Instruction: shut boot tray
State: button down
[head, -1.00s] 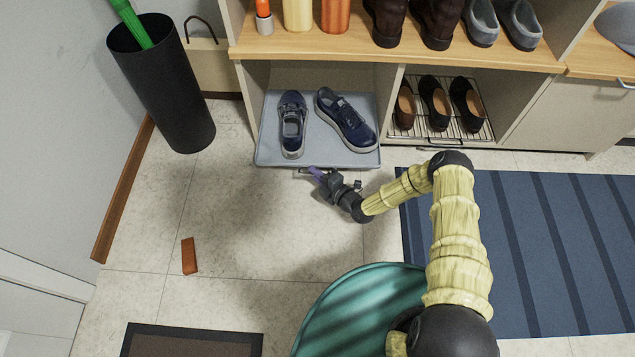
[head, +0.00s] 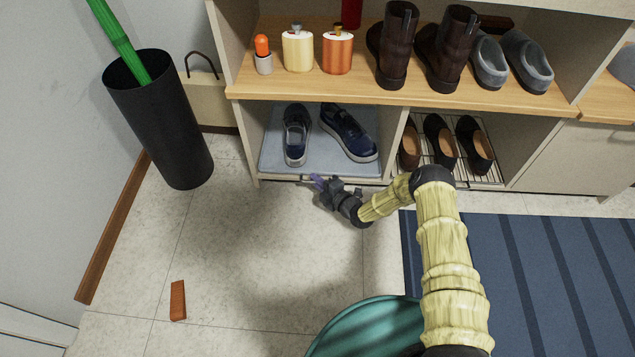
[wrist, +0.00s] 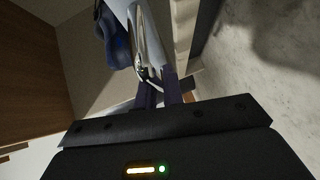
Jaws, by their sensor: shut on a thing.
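The grey boot tray (head: 318,158) lies in the lower left compartment of the shoe cabinet, its front edge about level with the cabinet front. A pair of dark blue shoes stands on it, the left shoe (head: 296,135) and the right shoe (head: 348,135). My gripper (head: 316,183) is low at the middle of the tray's front and is shut on its front handle, which is mostly hidden by the fingers. In the wrist view my purple fingers (wrist: 158,92) meet at the tray front, with a blue shoe beyond.
A wire rack (head: 455,170) with dark shoes fills the compartment to the right. Bottles and boots stand on the wooden shelf (head: 300,88) above. A black umbrella bin (head: 160,125) is at left. A brown block (head: 178,300) lies on open floor; a striped blue rug (head: 520,280) is at right.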

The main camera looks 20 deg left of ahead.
jog(key=shift+w+r, duration=0.15)
jog(key=shift+w, duration=0.15)
jog(key=c, duration=1.5)
grip_release()
jog(key=shift+s+d, duration=0.1)
jog(key=shift+s, duration=0.05)
jog(key=p+v, duration=0.9)
jog(key=v, duration=0.8)
